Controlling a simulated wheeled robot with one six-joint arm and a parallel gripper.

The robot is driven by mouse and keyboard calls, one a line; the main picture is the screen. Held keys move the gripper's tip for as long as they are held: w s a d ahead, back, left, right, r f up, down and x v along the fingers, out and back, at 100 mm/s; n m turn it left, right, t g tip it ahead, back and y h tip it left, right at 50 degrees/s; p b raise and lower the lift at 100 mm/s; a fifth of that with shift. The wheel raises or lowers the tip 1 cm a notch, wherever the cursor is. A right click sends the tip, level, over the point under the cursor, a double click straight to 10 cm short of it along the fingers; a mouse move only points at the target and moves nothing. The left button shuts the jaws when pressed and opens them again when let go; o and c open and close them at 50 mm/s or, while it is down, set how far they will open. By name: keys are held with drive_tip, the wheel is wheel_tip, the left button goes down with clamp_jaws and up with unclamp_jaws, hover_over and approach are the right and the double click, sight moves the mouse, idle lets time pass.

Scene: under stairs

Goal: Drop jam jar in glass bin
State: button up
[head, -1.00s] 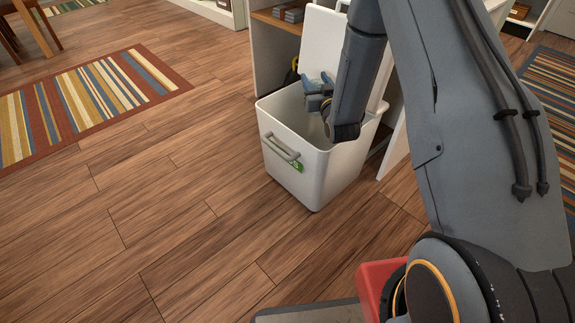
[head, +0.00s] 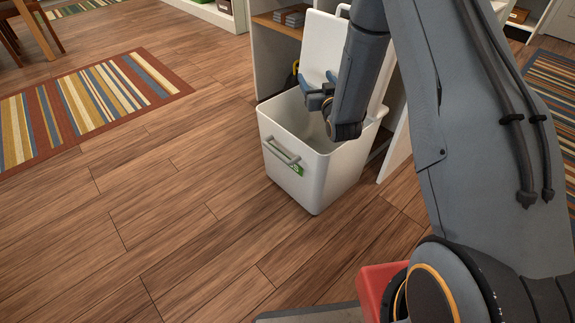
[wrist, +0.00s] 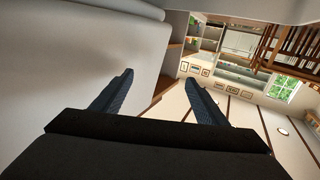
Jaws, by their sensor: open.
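A white bin (head: 312,182) with a grey front handle and a green label stands on the wood floor, its white lid (head: 322,45) raised upright at the back. My gripper (head: 316,97) is over the bin's opening, near its rim. In the wrist view my gripper (wrist: 160,92) shows two dark fingers spread apart with nothing between them. A pale smooth surface fills the left of the wrist view. No jam jar is seen in any view, and most of the bin's inside is hidden by its front wall and my arm.
A shelf unit (head: 275,50) stands close behind the bin, with grey items on an upper shelf. A striped rug (head: 85,105) lies at left, another (head: 550,110) at right. Wooden chair or table legs (head: 35,25) are at the far left. The floor left of the bin is clear.

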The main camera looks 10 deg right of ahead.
wheel_tip(320, 180, up, 8)
drive_tip(key=p, duration=0.2)
drive_tip(key=shift+f, duration=0.15)
